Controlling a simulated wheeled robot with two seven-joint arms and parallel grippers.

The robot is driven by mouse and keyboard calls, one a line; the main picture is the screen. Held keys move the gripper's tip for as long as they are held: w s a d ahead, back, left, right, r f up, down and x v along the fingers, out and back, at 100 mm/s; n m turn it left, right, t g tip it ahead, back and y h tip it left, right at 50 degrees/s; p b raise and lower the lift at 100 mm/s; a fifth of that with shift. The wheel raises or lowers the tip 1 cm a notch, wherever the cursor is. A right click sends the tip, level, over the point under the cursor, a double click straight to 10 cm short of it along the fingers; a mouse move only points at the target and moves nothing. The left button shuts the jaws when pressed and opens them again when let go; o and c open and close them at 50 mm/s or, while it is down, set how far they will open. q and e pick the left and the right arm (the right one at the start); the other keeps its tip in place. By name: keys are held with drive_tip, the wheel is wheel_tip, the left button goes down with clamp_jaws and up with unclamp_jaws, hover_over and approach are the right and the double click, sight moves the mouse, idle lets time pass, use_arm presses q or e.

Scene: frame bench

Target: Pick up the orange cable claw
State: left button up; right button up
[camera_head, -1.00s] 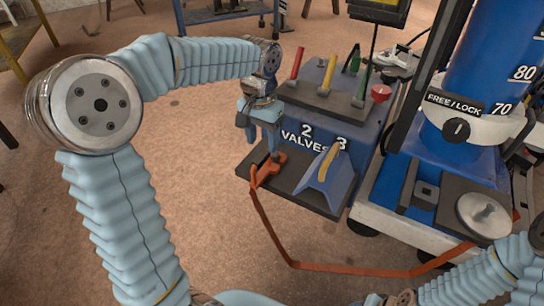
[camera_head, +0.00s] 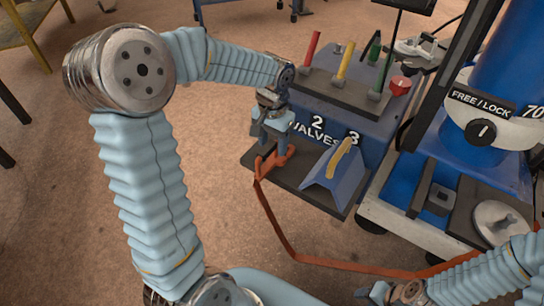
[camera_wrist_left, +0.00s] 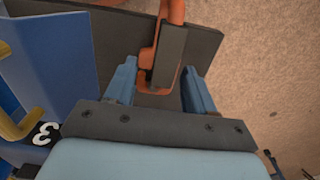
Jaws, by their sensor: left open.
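The orange cable claw (camera_head: 273,162) lies on the dark shelf at the front of the valve box, with an orange strap running from it. My left gripper (camera_head: 274,142) is open, just above the claw and pointing down. In the left wrist view the claw (camera_wrist_left: 162,45) shows ahead, between the lines of the two blue fingers (camera_wrist_left: 160,85), with a gap on each side. A dark block covers part of the claw there. My right gripper (camera_head: 368,292) is low at the bottom right, and its jaws are too unclear to read.
A blue wedge with a yellow handle (camera_head: 330,177) stands on the shelf (camera_head: 318,197) right of the claw. The valve box (camera_head: 350,130) with colored levers rises behind. The orange strap (camera_head: 278,230) hangs off the shelf toward the bottom right. The floor left of the shelf is clear.

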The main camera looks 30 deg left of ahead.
use_arm(q)
drive_tip(key=shift+a+f, duration=0.1)
drive_tip(key=shift+f, duration=1.45)
clamp_jaws()
